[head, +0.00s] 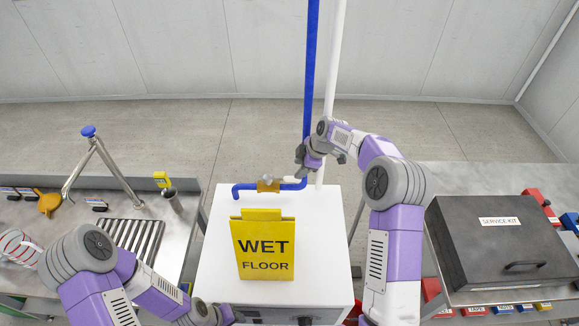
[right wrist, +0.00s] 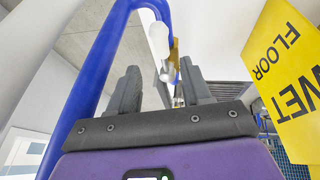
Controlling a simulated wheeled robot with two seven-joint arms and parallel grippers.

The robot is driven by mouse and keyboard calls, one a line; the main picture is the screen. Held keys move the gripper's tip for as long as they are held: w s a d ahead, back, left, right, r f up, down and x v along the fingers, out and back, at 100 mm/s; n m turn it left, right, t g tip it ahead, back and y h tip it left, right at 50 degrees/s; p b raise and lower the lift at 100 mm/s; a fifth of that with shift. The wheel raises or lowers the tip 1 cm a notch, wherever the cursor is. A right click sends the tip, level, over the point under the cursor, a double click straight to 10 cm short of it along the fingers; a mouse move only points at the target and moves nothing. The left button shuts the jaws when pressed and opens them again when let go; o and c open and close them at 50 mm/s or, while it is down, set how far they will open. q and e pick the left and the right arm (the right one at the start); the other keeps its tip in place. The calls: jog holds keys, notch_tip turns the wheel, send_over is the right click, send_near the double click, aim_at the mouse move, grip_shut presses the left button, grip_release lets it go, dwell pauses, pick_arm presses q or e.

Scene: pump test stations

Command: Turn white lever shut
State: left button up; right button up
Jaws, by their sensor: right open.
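The white lever (head: 291,179) sits on a brass valve (head: 268,186) in the blue pipe (head: 245,189), above the white cabinet. In the right wrist view the white lever (right wrist: 159,42) shows just beyond and between the fingertips, with a strip of the brass valve (right wrist: 174,58) behind it. My right gripper (head: 302,165) is open and close to the lever's right end; I cannot tell if they touch. In the right wrist view its two fingers (right wrist: 160,84) stand apart with nothing clearly gripped. My left gripper (head: 222,315) is low at the bottom edge, mostly hidden by its arm.
A yellow WET FLOOR sign (head: 264,247) stands on the white cabinet (head: 325,235) in front of the valve. A tall blue pipe (head: 311,70) and white pipe (head: 335,60) rise behind. A dark service kit case (head: 490,255) is on the right bench, a sink (head: 140,240) at left.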

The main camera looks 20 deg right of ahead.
aim_at(291, 177)
jog(key=x, duration=0.6)
jog(key=shift+a+f, duration=0.15)
jog(key=shift+f, duration=0.25)
grip_shut()
